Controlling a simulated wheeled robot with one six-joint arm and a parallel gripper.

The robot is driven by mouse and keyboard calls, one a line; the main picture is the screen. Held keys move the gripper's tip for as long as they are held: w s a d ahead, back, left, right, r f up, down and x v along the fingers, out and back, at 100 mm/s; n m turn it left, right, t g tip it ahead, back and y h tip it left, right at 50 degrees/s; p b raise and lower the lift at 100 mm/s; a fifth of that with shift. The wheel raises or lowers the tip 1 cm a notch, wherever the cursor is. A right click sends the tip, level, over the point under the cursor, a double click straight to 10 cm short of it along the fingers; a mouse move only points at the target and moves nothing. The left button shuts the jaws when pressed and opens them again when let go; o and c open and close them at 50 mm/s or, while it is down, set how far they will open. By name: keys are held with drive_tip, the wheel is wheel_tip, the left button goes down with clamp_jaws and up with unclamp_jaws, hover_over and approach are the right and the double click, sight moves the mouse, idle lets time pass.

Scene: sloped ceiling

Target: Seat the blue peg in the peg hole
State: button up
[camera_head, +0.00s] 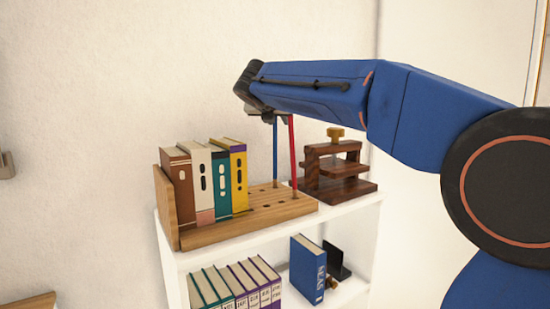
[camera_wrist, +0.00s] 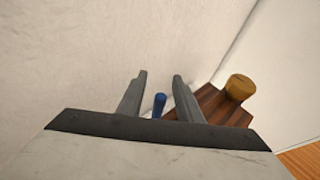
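The blue peg (camera_head: 275,150) is a thin upright rod at the back of a wooden board with holes (camera_head: 258,216) on top of the white shelf. Its lower end is near the board; I cannot tell whether it is in a hole. A red peg (camera_head: 293,155) stands just right of it, slightly tilted. My gripper (camera_wrist: 160,76) is open, its two grey fingers apart. The blue peg's top (camera_wrist: 160,102) shows between the fingers near the palm, with no clear contact. In the head view my arm's end is above the pegs and hides their tops.
Several books (camera_head: 221,184) stand at the board's left end. A dark wooden press (camera_head: 337,171) with a brass knob (camera_wrist: 239,87) stands close on the right. A wall is behind. The lower shelf holds more books (camera_head: 240,288) and a blue binder (camera_head: 308,271).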

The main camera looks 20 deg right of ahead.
drive_tip(key=shift+w+d, duration=0.1)
drive_tip(key=shift+w, duration=0.05)
clamp_jaws()
